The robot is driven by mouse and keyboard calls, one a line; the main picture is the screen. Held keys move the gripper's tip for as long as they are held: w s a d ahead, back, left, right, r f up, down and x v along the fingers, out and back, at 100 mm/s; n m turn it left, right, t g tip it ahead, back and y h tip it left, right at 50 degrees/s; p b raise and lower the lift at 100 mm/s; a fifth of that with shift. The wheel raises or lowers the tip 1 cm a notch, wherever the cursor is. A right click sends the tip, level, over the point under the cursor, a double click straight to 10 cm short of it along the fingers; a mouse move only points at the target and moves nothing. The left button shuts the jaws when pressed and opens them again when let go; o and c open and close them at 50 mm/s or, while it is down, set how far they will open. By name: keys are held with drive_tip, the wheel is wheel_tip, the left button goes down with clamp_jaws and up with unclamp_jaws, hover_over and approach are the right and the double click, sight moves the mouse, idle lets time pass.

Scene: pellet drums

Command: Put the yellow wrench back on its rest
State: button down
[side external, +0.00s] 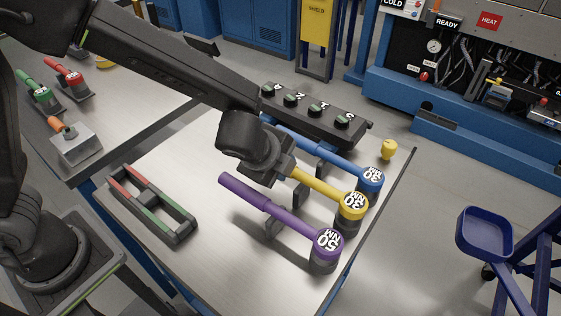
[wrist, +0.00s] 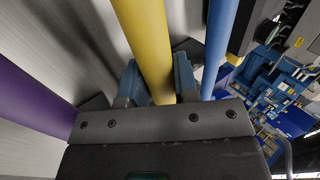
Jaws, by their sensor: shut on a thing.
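The yellow wrench (side external: 318,187) has a round head marked 30 NM and lies in line between two other wrenches. My gripper (side external: 290,172) is shut on its handle at the end away from the head. In the wrist view the yellow handle (wrist: 147,40) runs between the two fingers of my gripper (wrist: 157,82). The wrench's head is over a dark round post (side external: 348,226), and a dark upright support (side external: 300,195) stands under the handle. I cannot tell whether the wrench touches these. My wrist hides the handle's near end.
A blue wrench (side external: 330,153) lies close behind and a purple wrench (side external: 290,217) close in front. A black box with knobs (side external: 315,117) stands at the back of the table. A red and green tray (side external: 150,204) lies left. A small yellow piece (side external: 388,149) is by the right edge.

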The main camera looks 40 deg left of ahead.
drive_tip(key=shift+f, duration=0.3)
idle(0.4)
drive_tip(key=c, duration=0.8)
unclamp_jaws()
drive_tip(key=shift+f, duration=0.1)
drive_tip(key=v, duration=1.4)
drive_tip(key=s+a+r+n, duration=0.1)
drive_tip(key=s+a+n, duration=0.2)
drive_tip(key=a+n, duration=0.3)
drive_tip(key=s+a+r+n, duration=0.1)
drive_tip(key=s+a+n, duration=0.3)
drive_tip(key=a+n, duration=0.1)
drive_tip(key=s+a+r+n+g, duration=0.1)
drive_tip(key=s+a+n, duration=0.2)
drive_tip(key=a+n, duration=0.3)
drive_tip(key=shift+s+a+r+n, duration=0.3)
drive_tip(key=shift+s+a+n, duration=0.1)
drive_tip(key=shift+n, duration=0.1)
